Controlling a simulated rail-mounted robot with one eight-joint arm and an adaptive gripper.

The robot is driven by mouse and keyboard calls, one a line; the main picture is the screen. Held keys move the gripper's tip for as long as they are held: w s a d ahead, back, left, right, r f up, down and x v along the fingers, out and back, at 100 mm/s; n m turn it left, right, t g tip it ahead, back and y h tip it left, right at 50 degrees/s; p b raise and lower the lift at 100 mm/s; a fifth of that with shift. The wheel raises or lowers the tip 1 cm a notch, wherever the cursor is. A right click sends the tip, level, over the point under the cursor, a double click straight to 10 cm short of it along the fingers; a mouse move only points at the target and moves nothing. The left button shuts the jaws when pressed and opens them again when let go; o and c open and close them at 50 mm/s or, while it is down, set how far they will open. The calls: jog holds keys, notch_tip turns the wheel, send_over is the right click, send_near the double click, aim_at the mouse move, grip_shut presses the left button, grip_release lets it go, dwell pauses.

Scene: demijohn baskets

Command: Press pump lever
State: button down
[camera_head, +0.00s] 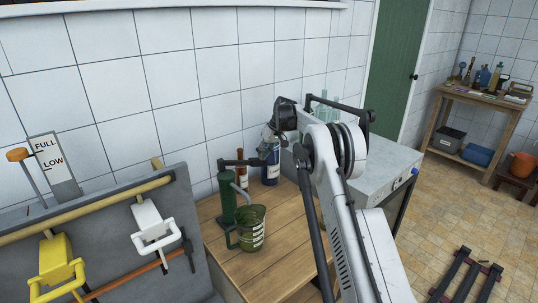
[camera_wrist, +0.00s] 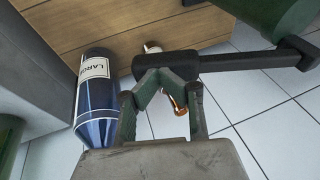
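The pump is a dark green cylinder (camera_head: 227,197) standing upright on the wooden table, with a black lever (camera_head: 232,163) reaching out to the right from its top. In the wrist view, the lever (camera_wrist: 245,62) crosses from the right edge to the middle, and part of the green pump (camera_wrist: 283,14) shows at the upper right. My gripper (camera_wrist: 166,74) has its fingertips together at the lever's free end; whether they touch it cannot be told. In the head view, my gripper (camera_head: 266,146) is above and near the lever's end.
A blue bottle (camera_head: 271,166) stands close behind the lever's end, also in the wrist view (camera_wrist: 95,100). A slim bottle (camera_head: 241,178) stands behind the pump. A green jug (camera_head: 248,228) sits in front. A grey panel with yellow and white handles (camera_head: 155,232) is at left.

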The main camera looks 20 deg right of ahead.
jog(key=shift+a+f, duration=0.15)
jog(key=shift+f, duration=0.1)
jog(key=r+p, duration=0.1)
jog(key=r, duration=0.1)
jog(key=d+r, duration=0.1)
jog(key=r, duration=0.1)
jog(key=shift+w+p, duration=0.2)
jog(key=shift+p, duration=0.15)
jog(key=d+v, duration=0.1)
jog(key=v, duration=0.9)
jog(key=shift+w+d+b, duration=0.2)
jog(key=shift+b, duration=0.2)
jog(key=shift+f, duration=0.15)
